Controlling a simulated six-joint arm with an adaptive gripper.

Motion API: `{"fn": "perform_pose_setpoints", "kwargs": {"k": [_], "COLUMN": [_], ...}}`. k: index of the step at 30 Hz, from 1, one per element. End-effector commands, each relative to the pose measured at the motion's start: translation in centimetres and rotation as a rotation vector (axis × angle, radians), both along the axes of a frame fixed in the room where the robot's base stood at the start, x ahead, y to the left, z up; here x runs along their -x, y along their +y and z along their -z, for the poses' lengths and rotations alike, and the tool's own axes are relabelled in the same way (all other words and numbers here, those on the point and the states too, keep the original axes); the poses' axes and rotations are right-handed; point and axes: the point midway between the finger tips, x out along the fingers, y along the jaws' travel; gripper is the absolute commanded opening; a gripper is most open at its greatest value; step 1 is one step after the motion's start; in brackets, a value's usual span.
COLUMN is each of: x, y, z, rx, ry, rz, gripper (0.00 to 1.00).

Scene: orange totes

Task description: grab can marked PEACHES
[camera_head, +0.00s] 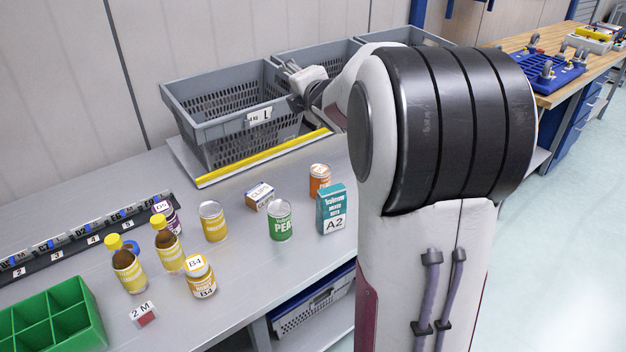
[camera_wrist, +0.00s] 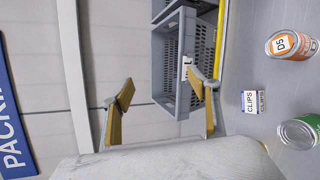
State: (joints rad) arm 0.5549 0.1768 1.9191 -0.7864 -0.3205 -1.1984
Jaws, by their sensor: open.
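No can shows a readable PEACHES label. A yellow can (camera_head: 213,221) stands on the grey bench, its label text too small to read. An orange can (camera_head: 319,180) stands further back, partly behind the teal box; in the wrist view it (camera_wrist: 291,45) carries a D5 sticker. A green can (camera_head: 280,220) with lettering starting "PEA" stands between them; its visible label in the wrist view (camera_wrist: 300,131) is turned away. My gripper (camera_head: 291,86) is up by the grey crate, away from the cans. In the wrist view my gripper (camera_wrist: 162,82) is open and empty.
A CLIPS box (camera_head: 260,196) and a teal A2 box (camera_head: 331,209) flank the green can. Bottles and a B4 jar (camera_head: 200,276) stand left, near a green divided bin (camera_head: 52,318).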

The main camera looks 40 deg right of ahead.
Motion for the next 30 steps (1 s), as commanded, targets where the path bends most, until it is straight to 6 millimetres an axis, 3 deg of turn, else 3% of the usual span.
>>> {"fn": "perform_pose_setpoints", "kwargs": {"k": [6, 15, 23, 30], "x": [-2.3, -3.9, -3.7, -2.3], "y": [-3.4, -7.1, -9.8, -11.7], "z": [1.9, 5.4, 9.4, 13.7], "rx": [0.193, 0.447, 0.649, 0.818], "ry": [0.009, 0.007, -0.013, -0.053], "rz": [-0.117, -0.284, -0.431, -0.562], "gripper": [0.61, 0.61, 0.61, 0.61]}}
